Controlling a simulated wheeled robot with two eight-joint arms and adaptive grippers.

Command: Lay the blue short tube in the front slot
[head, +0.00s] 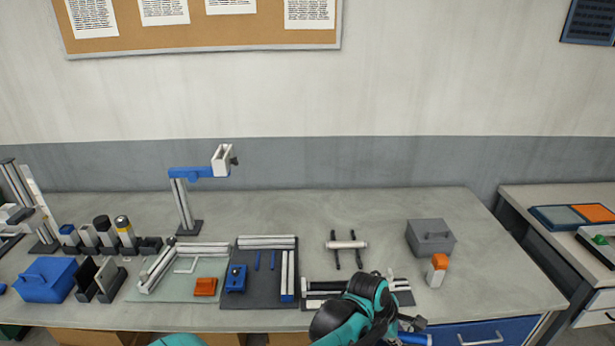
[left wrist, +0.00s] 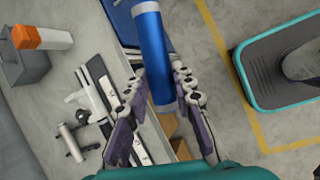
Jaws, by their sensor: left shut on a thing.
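The blue short tube (left wrist: 152,50) is between the two fingers of my left gripper (left wrist: 160,82) in the left wrist view, and the gripper is shut on it. In the head view, my left gripper (head: 408,323) is at the bench's front edge, with the blue tube's end (head: 416,339) showing just below it. A dark rack (head: 403,297) with white and black bars lies behind my arm, which hides part of it. I cannot tell which part is the front slot. My right gripper is not in view.
A white roller on dark supports (head: 347,244) stands behind the rack. A grey box (head: 430,238) and an orange-topped white block (head: 437,270) stand to the right. A dark tray (head: 260,298) with rails lies left. The bench's right end is clear.

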